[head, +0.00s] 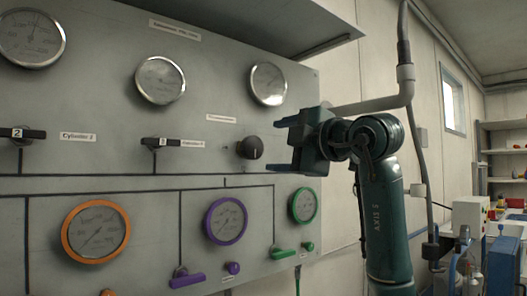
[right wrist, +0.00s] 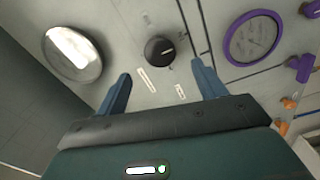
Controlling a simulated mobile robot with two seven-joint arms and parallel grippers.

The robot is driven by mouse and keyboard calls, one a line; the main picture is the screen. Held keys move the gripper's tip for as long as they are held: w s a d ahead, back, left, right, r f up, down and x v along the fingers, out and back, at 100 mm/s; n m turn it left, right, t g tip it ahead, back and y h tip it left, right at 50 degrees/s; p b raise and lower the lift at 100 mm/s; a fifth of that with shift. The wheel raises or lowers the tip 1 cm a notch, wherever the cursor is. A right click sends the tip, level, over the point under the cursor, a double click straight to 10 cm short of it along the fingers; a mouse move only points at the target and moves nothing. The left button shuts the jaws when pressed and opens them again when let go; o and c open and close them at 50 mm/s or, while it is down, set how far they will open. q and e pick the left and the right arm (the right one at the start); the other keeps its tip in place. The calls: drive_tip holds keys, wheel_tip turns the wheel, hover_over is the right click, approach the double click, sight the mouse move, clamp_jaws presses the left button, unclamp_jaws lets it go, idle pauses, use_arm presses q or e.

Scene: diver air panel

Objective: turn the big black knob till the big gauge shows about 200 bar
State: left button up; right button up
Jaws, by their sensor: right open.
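The black knob (head: 251,147) sticks out of the grey panel under a small white label, with a pale pointer line on its face. It also shows in the right wrist view (right wrist: 160,50), ahead of and between the fingertips. My right gripper (head: 279,146) is open and empty, just right of the knob and apart from it; its fingers also show in the right wrist view (right wrist: 161,73). Silver-rimmed gauges stand along the panel's top: one at left (head: 30,38), one in the middle (head: 160,80), one at right (head: 268,84). Their readings are too small to tell. My left gripper is out of view.
Lower on the panel are an orange gauge (head: 96,231), a purple gauge (head: 226,220) and a green gauge (head: 304,205), with a purple lever (head: 187,278) and a green lever (head: 284,254). Black handles (head: 168,142) stick out left of the knob. A grey pipe (head: 372,104) runs right.

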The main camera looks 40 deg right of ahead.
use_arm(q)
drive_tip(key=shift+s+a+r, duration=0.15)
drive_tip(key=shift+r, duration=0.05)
use_arm(e)
drive_tip(key=s, duration=0.4)
drive_tip(key=shift+s+d, duration=0.2)
drive_tip(key=shift+s, duration=0.2)
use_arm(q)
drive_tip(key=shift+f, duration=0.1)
